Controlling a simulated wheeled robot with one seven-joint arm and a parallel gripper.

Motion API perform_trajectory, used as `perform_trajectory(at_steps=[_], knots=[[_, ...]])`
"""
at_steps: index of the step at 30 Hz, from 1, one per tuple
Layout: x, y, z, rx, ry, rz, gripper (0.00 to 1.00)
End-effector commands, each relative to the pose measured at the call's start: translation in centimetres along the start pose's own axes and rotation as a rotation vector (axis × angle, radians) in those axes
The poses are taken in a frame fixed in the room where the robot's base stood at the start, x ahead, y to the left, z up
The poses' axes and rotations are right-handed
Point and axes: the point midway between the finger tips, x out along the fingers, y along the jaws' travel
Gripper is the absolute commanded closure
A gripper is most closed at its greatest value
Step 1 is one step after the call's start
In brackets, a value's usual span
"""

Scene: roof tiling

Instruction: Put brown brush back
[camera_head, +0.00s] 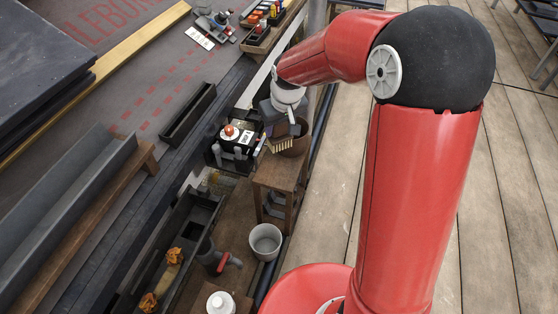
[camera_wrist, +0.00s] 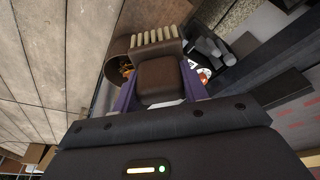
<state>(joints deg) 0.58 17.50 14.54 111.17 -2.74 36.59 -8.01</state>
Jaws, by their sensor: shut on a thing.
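My gripper (camera_wrist: 158,88) is shut on the brown brush (camera_wrist: 160,80), with a purple finger on either side of its brown block. The brush's pale bristles point away from my gripper in the wrist view. In the head view the bristles (camera_head: 279,146) show just below my gripper, over a small wooden stand (camera_head: 277,172). A brown round container (camera_head: 299,146) sits on the stand, close beside the brush. It is partly hidden behind the brush and a finger in the wrist view (camera_wrist: 117,58). I cannot tell whether the brush touches it.
A dark tray with an orange-topped item (camera_head: 229,131) stands left of the stand. A grey bucket (camera_head: 265,241) is below it. Dark gutter pieces (camera_head: 188,114) lie on the roof at left. The plank floor (camera_head: 330,190) at right is clear apart from my arm.

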Motion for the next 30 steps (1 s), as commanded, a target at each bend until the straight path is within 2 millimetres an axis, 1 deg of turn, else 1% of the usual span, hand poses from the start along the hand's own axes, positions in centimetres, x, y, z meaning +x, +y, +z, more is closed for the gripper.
perform_trajectory(at_steps=[1,3,6,9,12,17,24,26,30], knots=[[1.7,0.0,0.5,-0.001,-0.005,-0.002,0.78],[3.5,-0.1,1.1,-0.001,-0.006,-0.002,0.78],[5.9,-0.1,1.7,0.000,-0.005,-0.002,0.78],[7.8,0.0,2.2,-0.001,-0.003,0.000,0.78],[8.9,0.0,2.5,0.000,-0.001,0.000,0.78],[9.8,0.0,2.7,0.001,0.000,0.000,0.78],[13.1,0.0,3.7,-0.001,-0.002,0.000,0.78],[13.5,0.0,3.8,-0.001,-0.001,0.000,0.78],[13.5,0.0,3.7,0.000,0.002,0.001,0.78]])
